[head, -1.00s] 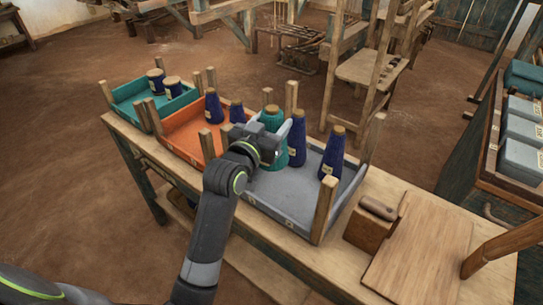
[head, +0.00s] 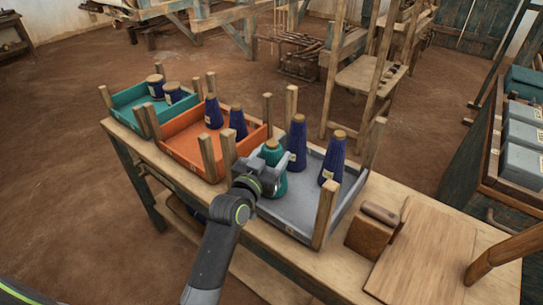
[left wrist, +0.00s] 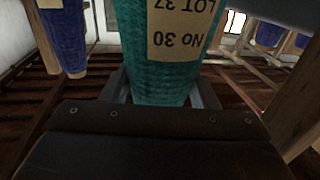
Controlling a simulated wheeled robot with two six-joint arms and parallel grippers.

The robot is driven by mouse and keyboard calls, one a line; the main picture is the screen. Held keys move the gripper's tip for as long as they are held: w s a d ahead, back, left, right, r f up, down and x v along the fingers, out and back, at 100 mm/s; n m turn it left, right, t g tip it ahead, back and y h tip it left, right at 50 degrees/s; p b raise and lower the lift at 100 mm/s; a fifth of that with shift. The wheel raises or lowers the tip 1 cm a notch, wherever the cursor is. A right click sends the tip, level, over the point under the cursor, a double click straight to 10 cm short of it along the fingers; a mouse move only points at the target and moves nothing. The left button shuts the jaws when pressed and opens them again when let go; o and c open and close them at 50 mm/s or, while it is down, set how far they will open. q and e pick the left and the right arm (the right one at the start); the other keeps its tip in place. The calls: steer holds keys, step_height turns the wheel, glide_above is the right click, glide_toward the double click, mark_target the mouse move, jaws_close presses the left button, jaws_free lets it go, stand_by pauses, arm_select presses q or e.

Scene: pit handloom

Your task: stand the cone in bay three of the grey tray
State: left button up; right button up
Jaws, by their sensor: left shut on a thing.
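The teal cone (head: 274,155) has a tan tip and stands roughly upright at the left part of the grey tray (head: 300,212). My left gripper (head: 268,178) is shut on it from the near side. In the left wrist view the teal cone (left wrist: 165,60) fills the middle between my fingers, with an upside-down label reading "LOT 37" and "No 30". Two dark blue cones (head: 297,145) (head: 332,160) stand in the grey tray. My right gripper is not in view.
An orange tray (head: 185,150) with two blue cones and a teal tray (head: 125,105) with two short blue spools stand to the left. Wooden posts (head: 325,215) rise at the tray corners. A wooden block (head: 368,235) and a board (head: 425,250) lie to the right.

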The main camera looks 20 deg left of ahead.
arm_select(q)
steer(key=o, duration=1.4)
steer(key=shift+o, duration=0.2)
steer(key=shift+r, duration=0.15)
steer(key=s+a+b, duration=0.1)
steer(key=s+a, duration=0.1)
steer(key=s, duration=1)
steer(key=shift+b, duration=0.3)
